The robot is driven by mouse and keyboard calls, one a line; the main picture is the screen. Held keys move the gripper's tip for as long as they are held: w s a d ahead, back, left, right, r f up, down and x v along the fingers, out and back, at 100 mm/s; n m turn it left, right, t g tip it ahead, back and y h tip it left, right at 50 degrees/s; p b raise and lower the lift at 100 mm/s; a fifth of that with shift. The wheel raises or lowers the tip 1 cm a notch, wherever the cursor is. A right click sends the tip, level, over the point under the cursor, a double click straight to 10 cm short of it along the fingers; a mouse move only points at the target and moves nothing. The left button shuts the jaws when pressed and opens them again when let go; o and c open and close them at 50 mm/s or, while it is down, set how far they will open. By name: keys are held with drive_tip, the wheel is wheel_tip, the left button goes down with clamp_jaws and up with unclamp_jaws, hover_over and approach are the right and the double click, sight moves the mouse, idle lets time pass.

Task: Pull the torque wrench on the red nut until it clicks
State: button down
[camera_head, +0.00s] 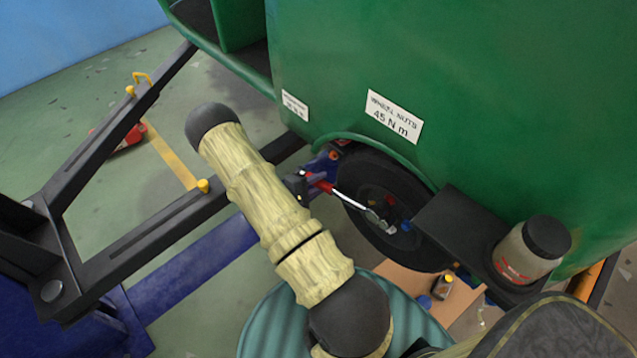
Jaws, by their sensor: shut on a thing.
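The torque wrench (352,202) has a red grip and a bright metal shaft. It reaches from my gripper down to the right, with its head at the wheel's hub. My gripper (312,182) is shut on the red grip, beside the upper left edge of the wheel. The wheel (418,249) has a black tyre and sits under the green body. A small red patch shows near the hub beside the wrench head, but I cannot tell clearly whether it is the red nut. My forearm covers part of the area left of the wheel.
The green body (480,110) carries a label reading "WHEEL NUTS 45 N m" (394,116). A jar with a black lid (528,250) stands on a dark shelf (455,235) right of the wheel. A black frame (130,245) lies left. A small bottle (442,287) stands below the wheel.

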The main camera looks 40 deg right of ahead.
drive_tip(key=shift+w+d, duration=0.1)
drive_tip(key=shift+d, duration=0.6)
idle(1.0)
drive_tip(key=shift+r+p, duration=0.25)
drive_tip(key=shift+p, duration=0.15)
